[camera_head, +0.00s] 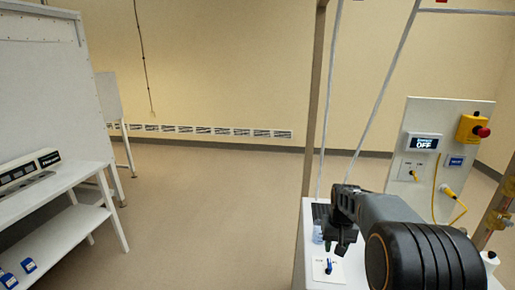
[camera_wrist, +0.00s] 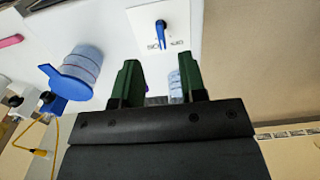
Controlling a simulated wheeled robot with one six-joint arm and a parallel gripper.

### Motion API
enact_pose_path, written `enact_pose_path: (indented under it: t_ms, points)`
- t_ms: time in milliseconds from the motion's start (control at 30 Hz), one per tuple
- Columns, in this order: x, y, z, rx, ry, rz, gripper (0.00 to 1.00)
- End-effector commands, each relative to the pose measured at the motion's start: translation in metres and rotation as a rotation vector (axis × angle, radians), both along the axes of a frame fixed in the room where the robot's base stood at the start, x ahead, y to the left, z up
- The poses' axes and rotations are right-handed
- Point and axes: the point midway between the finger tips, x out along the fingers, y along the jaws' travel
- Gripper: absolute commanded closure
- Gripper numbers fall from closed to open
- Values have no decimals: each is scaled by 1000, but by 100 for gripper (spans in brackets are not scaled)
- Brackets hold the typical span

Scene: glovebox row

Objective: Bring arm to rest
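My gripper (camera_head: 340,238) is over the white bench at the right in the head view, at the end of my dark arm. In the wrist view my gripper (camera_wrist: 160,82) shows two green fingers set well apart. No held object shows between them. A blue knob on a white plate (camera_wrist: 163,30) lies beyond the fingertips; the blue knob also shows in the head view (camera_head: 328,267). A pale blue ribbed cylinder (camera_wrist: 175,86) shows just beside the right finger, partly hidden by it.
A panel (camera_head: 420,125) with an OFF display, yellow cables and a red button (camera_head: 481,132) stands behind the bench. A blue-lidded container (camera_wrist: 80,72) is left of the fingers. A white bench (camera_head: 60,195) stands far left. The floor (camera_head: 210,200) between is clear.

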Motion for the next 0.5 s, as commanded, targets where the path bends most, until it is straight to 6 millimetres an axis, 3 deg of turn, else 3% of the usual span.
enact_pose_path:
  t_ms: [300,500]
  points:
    - [-120,60,29,-25,-153,96,62]
    - [-170,81,35,-33,-251,153,62]
